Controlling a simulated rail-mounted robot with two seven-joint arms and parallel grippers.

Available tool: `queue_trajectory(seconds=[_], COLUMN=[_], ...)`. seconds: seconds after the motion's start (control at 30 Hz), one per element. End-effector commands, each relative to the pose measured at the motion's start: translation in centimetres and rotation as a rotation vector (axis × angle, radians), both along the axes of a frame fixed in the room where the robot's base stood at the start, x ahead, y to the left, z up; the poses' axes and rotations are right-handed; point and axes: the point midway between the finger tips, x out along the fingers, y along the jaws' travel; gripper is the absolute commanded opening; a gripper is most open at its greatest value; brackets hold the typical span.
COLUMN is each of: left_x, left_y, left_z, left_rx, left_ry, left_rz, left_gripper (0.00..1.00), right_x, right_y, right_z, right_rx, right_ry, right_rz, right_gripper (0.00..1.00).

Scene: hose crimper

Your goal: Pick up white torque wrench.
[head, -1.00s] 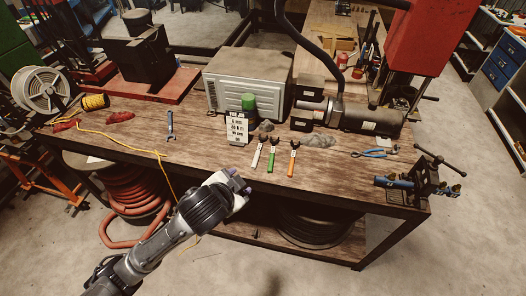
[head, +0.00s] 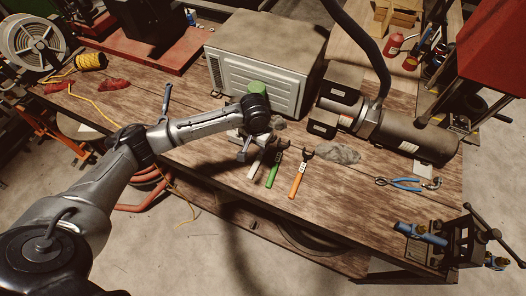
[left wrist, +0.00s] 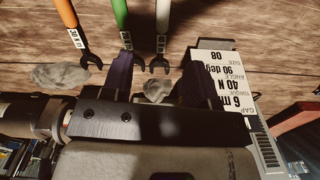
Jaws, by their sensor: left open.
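The white torque wrench (head: 256,164) lies on the wooden bench, left of the green wrench (head: 273,168) and the orange wrench (head: 299,178). In the left wrist view the white wrench (left wrist: 162,24) is a pale handle with a dark forked head. My left gripper (head: 243,149) hangs over the bench at the wrench's upper left, partly hidden by my wrist. In the left wrist view my left gripper (left wrist: 157,72) is open, with the white wrench's forked head showing between its two dark fingers. Nothing is held. My right gripper is out of sight.
A label card (left wrist: 213,85) with torque text stands close beside one finger. A grey lump (head: 337,154), blue pliers (head: 405,184) and vise (head: 465,240) are to the right.

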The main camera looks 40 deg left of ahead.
Motion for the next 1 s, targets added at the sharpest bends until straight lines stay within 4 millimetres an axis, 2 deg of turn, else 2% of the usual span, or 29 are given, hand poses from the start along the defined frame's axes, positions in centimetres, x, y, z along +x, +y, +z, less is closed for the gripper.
queue_trajectory(seconds=[0.23,0.7,1.0], left_x=[-0.1,0.0,0.0], left_y=[0.0,0.0,0.1], left_z=[-0.5,-7.5,-9.1], left_rx=[0.002,0.002,0.003], left_ry=[0.005,0.004,0.002], left_rz=[0.132,0.145,0.144], left_gripper=[0.54,0.54,0.54], right_x=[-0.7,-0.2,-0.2], right_y=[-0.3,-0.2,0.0], right_z=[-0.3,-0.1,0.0], right_rx=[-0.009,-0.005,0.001], right_ry=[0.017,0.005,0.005], right_rz=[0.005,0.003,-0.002], right_gripper=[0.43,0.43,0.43])
